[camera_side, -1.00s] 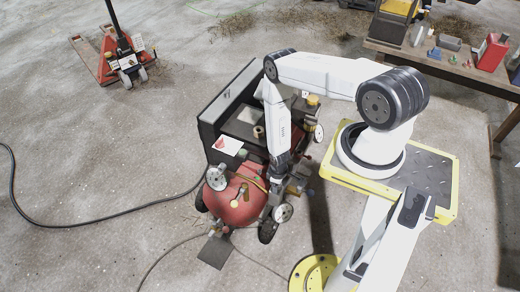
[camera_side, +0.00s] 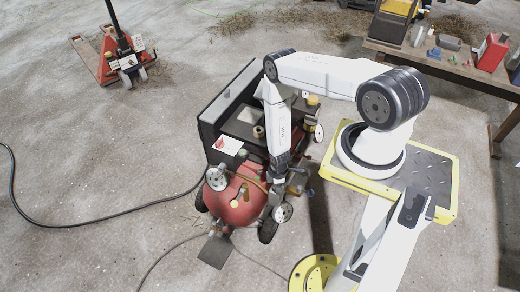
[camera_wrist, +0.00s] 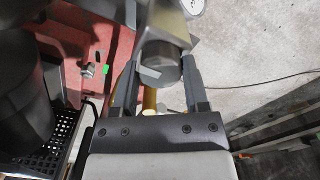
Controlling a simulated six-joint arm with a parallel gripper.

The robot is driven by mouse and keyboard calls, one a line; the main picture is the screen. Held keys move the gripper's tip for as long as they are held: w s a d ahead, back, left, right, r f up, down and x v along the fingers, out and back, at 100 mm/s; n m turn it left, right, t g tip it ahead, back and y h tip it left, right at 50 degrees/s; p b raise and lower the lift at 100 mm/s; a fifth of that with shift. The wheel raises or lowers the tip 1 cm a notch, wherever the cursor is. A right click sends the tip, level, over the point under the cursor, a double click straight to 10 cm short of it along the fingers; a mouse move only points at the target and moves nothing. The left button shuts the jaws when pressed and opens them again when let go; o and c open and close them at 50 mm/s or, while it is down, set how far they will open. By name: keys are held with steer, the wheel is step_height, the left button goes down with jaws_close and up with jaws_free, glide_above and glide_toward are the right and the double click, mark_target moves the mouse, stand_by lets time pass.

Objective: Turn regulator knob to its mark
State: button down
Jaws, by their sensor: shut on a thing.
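The regulator knob (camera_wrist: 165,68) is a dark grey round cap in the wrist view, with a pale strip on its near edge. My gripper (camera_wrist: 160,74) has a finger on each side of it and is shut on it. In the side view my gripper (camera_side: 279,184) points down beside the red tank (camera_side: 236,200) of the compressor, and the knob is too small to make out there. A small green patch (camera_wrist: 105,69) shows on the red surface left of the fingers. I cannot tell whether it is the knob's mark.
Round gauges (camera_side: 283,212) stand close to my gripper, and one dial (camera_wrist: 193,6) shows at the top of the wrist view. The compressor's black housing (camera_side: 236,108) is behind. A dark hose (camera_side: 100,220) lies on the floor at left. A workbench (camera_side: 440,65) stands at back right.

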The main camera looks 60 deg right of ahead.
steer(key=shift+w, duration=0.1)
steer(key=shift+c, duration=0.5)
jaws_free()
steer(key=shift+r, duration=0.15)
steer(key=shift+r, duration=3.75)
